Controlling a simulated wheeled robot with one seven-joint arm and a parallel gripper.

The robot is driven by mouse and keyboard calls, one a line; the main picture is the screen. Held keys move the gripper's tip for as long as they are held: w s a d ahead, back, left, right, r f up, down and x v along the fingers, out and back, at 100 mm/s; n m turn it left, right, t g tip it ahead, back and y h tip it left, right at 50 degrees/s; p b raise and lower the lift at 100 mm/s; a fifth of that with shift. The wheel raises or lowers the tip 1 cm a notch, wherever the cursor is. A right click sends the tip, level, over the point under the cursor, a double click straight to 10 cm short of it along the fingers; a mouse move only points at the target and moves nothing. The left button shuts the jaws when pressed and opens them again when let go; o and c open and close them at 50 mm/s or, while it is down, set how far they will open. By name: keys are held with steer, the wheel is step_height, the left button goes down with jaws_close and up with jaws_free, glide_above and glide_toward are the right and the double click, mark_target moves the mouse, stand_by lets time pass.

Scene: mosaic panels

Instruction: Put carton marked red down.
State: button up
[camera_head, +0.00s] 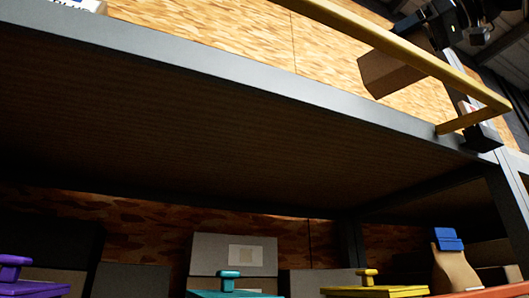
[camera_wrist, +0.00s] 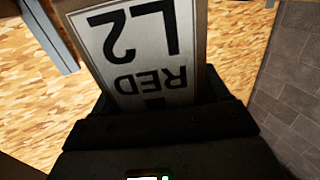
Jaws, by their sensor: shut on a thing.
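The carton marked red (camera_head: 388,72) is a brown box high at the right in the head view, above the upper shelf's front edge and partly behind a yellow rail. In the wrist view its white label (camera_wrist: 135,45) reads "RED L2" upside down. My gripper (camera_wrist: 160,120) is shut on the carton, its dark jaws across the label's end of the box. My gripper also shows dark at the top right of the head view (camera_head: 438,25). Whether the carton touches the shelf is hidden by the low viewing angle.
The upper shelf (camera_head: 200,62) has a grey steel edge. The yellow rail (camera_head: 400,48) crosses in front of it. A label, partly cut off, shows at the top left (camera_head: 75,4). Below are a grey carton (camera_head: 232,250), several coloured lids and a blue-topped brown object (camera_head: 452,265).

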mark_target(396, 64)
steer(key=shift+w+a+r, duration=0.1)
steer(key=shift+w+a, duration=0.15)
steer(key=shift+w, duration=0.05)
steer(key=shift+w+a+f, duration=0.7)
steer(key=shift+a+f, duration=1.1)
steer(key=shift+f, duration=0.05)
steer(key=shift+w+a+f, duration=0.75)
steer(key=shift+a+f, duration=1.05)
steer(key=shift+w+a+f, duration=0.7)
steer(key=shift+a+f, duration=1.1)
steer(key=shift+f, duration=0.05)
steer(key=o, duration=1.7)
steer(key=shift+f, duration=0.15)
steer(key=b+v, duration=0.2)
steer(key=v, duration=1)
